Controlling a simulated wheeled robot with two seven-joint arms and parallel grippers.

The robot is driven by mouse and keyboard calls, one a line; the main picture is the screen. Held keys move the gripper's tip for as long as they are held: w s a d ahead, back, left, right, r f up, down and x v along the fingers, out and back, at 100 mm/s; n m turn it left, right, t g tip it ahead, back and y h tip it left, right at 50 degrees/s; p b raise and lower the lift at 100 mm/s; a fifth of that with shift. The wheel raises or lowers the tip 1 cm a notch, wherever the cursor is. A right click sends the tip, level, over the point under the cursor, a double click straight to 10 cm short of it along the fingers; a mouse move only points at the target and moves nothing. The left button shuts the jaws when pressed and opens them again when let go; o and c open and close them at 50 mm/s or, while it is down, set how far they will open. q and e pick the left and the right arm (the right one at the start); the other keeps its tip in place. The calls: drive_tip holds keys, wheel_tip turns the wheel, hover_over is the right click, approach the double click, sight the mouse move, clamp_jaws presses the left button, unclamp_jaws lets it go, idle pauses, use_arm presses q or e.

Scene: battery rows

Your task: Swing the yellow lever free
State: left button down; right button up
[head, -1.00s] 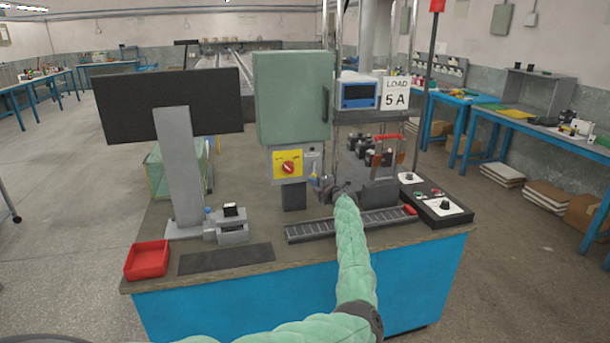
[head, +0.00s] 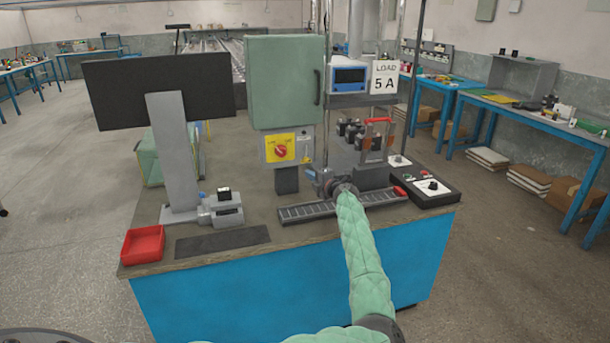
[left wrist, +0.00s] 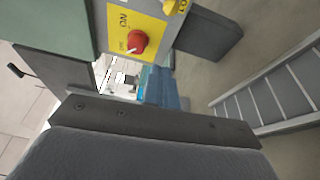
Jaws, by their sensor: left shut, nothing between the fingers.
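The yellow switch panel (head: 281,149) with a red rotary knob (head: 281,151) is on the front of a grey box below the green cabinet. A small yellow piece (head: 307,159), which looks like the lever, is at the panel's right; its shape is too small to tell. In the left wrist view a yellow part (left wrist: 176,6) is cut off at the top edge, right of the red knob (left wrist: 137,41). My left gripper (head: 313,174) is shut and empty, just below and right of the panel, with no contact visible. My right gripper is out of view.
The green cabinet (head: 285,82) stands above the panel, and a monitor (head: 150,92) is at its left. A slotted grey rail (head: 306,211) lies below my gripper. A red-handled switch (head: 377,122) and black control box (head: 432,190) stand at the right. A red tray (head: 142,245) is front left.

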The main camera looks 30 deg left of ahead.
use_arm(q)
drive_tip(key=shift+s+d+f, duration=0.15)
drive_tip(key=shift+s+d, duration=0.05)
drive_tip(key=shift+d, duration=0.75)
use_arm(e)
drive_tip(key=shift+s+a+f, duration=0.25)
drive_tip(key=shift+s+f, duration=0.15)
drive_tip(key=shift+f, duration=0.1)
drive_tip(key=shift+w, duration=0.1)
